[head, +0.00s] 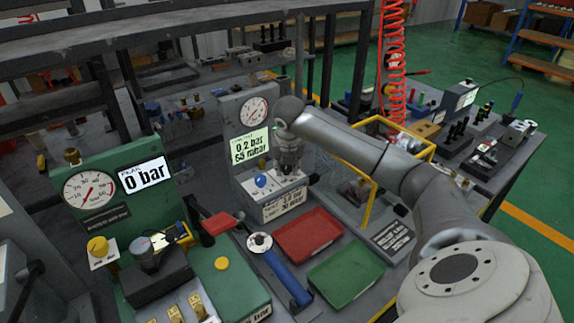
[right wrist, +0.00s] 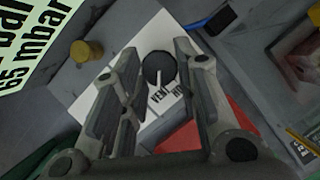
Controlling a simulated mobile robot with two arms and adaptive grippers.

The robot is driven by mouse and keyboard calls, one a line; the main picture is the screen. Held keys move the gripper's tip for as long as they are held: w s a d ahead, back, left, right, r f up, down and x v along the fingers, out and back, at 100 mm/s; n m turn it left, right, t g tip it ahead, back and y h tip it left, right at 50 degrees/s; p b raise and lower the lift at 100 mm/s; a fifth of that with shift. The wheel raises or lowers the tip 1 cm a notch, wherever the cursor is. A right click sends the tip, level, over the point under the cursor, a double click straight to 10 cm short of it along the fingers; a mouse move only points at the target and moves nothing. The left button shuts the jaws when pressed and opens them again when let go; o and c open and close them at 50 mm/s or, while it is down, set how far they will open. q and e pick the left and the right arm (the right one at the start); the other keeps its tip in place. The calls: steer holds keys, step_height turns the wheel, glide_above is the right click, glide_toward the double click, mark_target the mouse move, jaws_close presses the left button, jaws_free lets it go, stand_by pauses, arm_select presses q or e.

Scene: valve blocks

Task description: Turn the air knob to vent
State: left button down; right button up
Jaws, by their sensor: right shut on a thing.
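The air knob (right wrist: 159,69) is a round black knob with a white pointer line, on a white plate (right wrist: 88,88) in the right wrist view. The pointer runs down in the picture, toward the printed words VENT and HO..., nearest VENT. My right gripper (right wrist: 157,78) has one finger on each side of the knob and is shut on it. In the head view my right gripper (head: 288,152) reaches down onto the grey test unit (head: 236,116) and hides the knob. The unit's display (head: 250,146) reads 0.2 bar, 65 mbar. My left gripper is not in view.
A blue knob (head: 262,181) sits left of my right gripper on the same unit. A red tray (head: 308,236) and a green tray (head: 346,274) lie in front. A yellow frame (head: 371,201) stands to the right. A green gauge panel (head: 112,222) reading 0 bar stands left.

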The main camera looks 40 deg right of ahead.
steer(key=shift+r, duration=0.1)
stand_by(0.3)
steer(key=o, duration=1)
steer(key=v, duration=1.2)
